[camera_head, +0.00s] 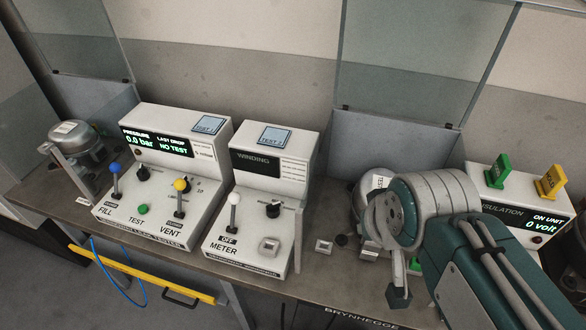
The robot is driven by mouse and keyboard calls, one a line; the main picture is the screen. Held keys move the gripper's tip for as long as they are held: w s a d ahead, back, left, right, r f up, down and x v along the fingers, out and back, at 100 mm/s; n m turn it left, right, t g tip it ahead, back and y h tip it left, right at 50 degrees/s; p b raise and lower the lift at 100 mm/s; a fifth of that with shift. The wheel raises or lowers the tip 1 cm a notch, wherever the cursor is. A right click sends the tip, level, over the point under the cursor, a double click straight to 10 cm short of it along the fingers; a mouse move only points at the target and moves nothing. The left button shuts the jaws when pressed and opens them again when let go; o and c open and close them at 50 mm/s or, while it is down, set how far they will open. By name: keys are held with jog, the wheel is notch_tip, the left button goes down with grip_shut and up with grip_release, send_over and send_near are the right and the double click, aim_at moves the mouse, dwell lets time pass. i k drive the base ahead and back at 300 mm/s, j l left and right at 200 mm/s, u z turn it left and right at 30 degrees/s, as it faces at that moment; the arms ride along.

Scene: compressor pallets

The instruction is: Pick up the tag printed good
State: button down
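A green tag (499,170) and a yellow tag (551,183) stand upright on top of the white insulation unit (540,212) at the right. The print on both tags is too small to read, so I cannot tell which one says good. My arm reaches in from the lower right, in front of part of that unit. My gripper (399,291) shows only as a dark part below the grey wrist joint, over the bench's front edge, left of and apart from both tags. Its fingers are mostly hidden, and I cannot see anything held.
A white pressure tester (160,215) and a white winding meter (243,245) with levers stand on the bench (318,285). One compressor (80,150) is at the far left; another (370,190) is partly behind my arm. Glass panels (415,70) rise behind. A yellow bar (140,273) runs below the bench.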

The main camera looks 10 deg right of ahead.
aim_at(496, 177)
jog(key=k, duration=0.4)
jog(key=k+z, duration=0.1)
jog(key=z, duration=0.25)
jog(key=k+z, duration=0.1)
jog(key=z, duration=0.6)
jog(key=j+z, duration=0.25)
jog(key=z, duration=0.15)
jog(key=j+z, duration=0.25)
jog(key=z, duration=0.15)
jog(key=k+j+z, duration=0.1)
jog(key=j+z, duration=0.15)
jog(key=z, duration=0.15)
jog(key=k+j, duration=0.15)
jog(key=j, duration=0.2)
jog(key=k+j, duration=0.15)
jog(key=j, duration=0.2)
jog(key=k+j, duration=0.1)
jog(key=j, duration=0.25)
